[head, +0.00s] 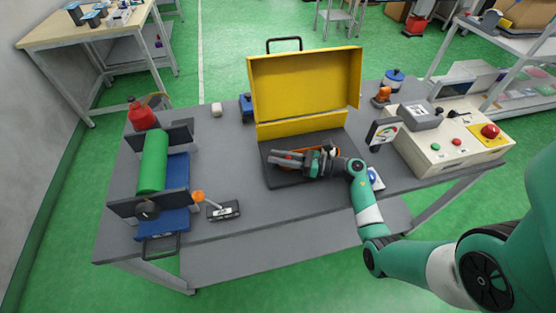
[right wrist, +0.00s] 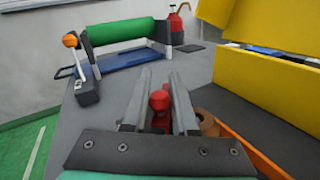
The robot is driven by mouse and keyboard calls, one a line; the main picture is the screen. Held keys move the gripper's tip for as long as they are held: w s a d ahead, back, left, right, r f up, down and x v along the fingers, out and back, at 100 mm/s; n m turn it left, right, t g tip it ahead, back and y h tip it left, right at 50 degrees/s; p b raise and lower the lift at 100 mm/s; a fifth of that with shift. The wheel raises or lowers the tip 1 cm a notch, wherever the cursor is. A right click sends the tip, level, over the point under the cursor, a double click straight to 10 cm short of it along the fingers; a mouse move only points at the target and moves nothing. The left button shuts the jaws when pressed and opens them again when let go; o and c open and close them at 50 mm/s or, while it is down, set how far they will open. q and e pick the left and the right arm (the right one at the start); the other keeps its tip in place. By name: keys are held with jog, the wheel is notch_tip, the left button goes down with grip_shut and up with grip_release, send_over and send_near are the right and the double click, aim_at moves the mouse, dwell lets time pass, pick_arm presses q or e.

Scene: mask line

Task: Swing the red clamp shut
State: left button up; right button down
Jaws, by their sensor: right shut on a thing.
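The red clamp (right wrist: 160,100) shows in the right wrist view as a rounded red knob on a red stem. In the head view only a small red spot of it (head: 289,157) shows. My right gripper (head: 274,157) reaches in from the right over the dark base in front of the yellow case. In the right wrist view its fingers (right wrist: 159,78) lie on both sides of the red knob, shut on it. The gripper hides the clamp's lower part, so its arm angle cannot be told. My left gripper is not in view.
The open yellow case (head: 305,85) stands behind the gripper. A green roller (head: 153,162) on a blue base and an orange-knobbed lever (head: 224,210) are to the left. A control box (head: 440,150) with buttons stands at the right. The table's middle left is clear.

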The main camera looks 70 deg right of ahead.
dwell(0.3)
jog(key=c, duration=0.7)
grip_release()
jog(key=shift+r, duration=0.45)
jog(key=s+a+r+p, duration=0.8)
jog(key=s+a+r, duration=0.1)
jog(key=r, duration=0.3)
jog(key=shift+a, duration=0.9)
